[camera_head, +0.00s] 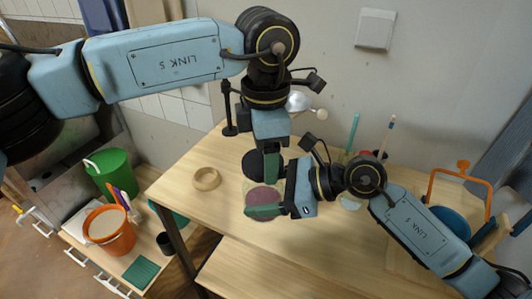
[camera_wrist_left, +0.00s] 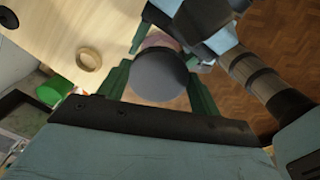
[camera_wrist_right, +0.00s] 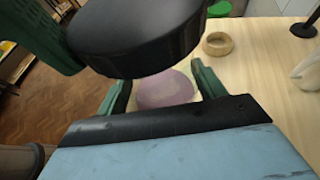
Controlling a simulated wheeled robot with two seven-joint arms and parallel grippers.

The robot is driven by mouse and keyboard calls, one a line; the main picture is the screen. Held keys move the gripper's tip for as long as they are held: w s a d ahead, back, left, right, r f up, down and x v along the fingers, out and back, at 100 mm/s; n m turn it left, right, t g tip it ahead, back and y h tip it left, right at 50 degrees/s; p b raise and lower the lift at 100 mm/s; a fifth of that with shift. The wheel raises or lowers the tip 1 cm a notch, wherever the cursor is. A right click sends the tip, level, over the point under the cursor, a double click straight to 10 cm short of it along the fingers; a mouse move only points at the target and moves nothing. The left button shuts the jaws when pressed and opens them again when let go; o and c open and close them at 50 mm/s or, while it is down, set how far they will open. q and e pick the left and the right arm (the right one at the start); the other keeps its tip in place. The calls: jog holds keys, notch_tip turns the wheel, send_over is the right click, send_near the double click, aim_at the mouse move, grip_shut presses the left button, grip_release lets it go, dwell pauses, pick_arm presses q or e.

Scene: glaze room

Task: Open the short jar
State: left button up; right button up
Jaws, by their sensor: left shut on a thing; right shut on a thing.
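The short jar's mauve body (camera_head: 261,197) stands on the table at the middle of the head view. My right gripper (camera_head: 268,200) is shut on it, with a green finger on each side in the right wrist view (camera_wrist_right: 165,90). The jar's round dark lid (camera_head: 252,163) is held by my left gripper (camera_head: 262,165), shut on it. In the right wrist view the lid (camera_wrist_right: 138,35) hangs close to the camera, apart from the body and above it. It fills the space between the left fingers in the left wrist view (camera_wrist_left: 158,75). My fingers hide part of the jar.
A wooden ring (camera_head: 206,179) lies left of the jar on the light wood table (camera_head: 190,205). Pencils or brushes (camera_head: 352,131) and small items stand behind my right arm. An orange frame (camera_head: 462,195) is at right. An orange bucket (camera_head: 109,230) stands lower left.

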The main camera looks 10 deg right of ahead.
jog(key=shift+r, duration=0.1)
pick_arm(q)
jog(key=shift+r, duration=1.95)
pick_arm(e)
jog(key=shift+r, duration=0.1)
pick_arm(q)
jog(key=shift+f+b, duration=0.35)
pick_arm(e)
jog(key=w+d+f+m+t+h, duration=0.1)
jog(key=w+d+m+t, duration=0.25)
jog(key=d, duration=0.45)
pick_arm(q)
jog(key=shift+f+b, duration=0.4)
pick_arm(e)
jog(key=shift+h, duration=0.3)
notch_tip(320, 180, down, 5)
jog(key=shift+w+f, duration=0.15)
jog(key=shift+f, duration=0.05)
pick_arm(q)
jog(key=shift+f+b, duration=0.3)
pick_arm(e)
jog(key=shift+f, duration=2.15)
pick_arm(q)
jog(key=shift+f, duration=0.15)
pick_arm(e)
jog(key=shift+f, duration=0.15)
jog(key=o, duration=1.4)
jog(key=shift+f, duration=0.1)
jog(key=o, duration=0.5)
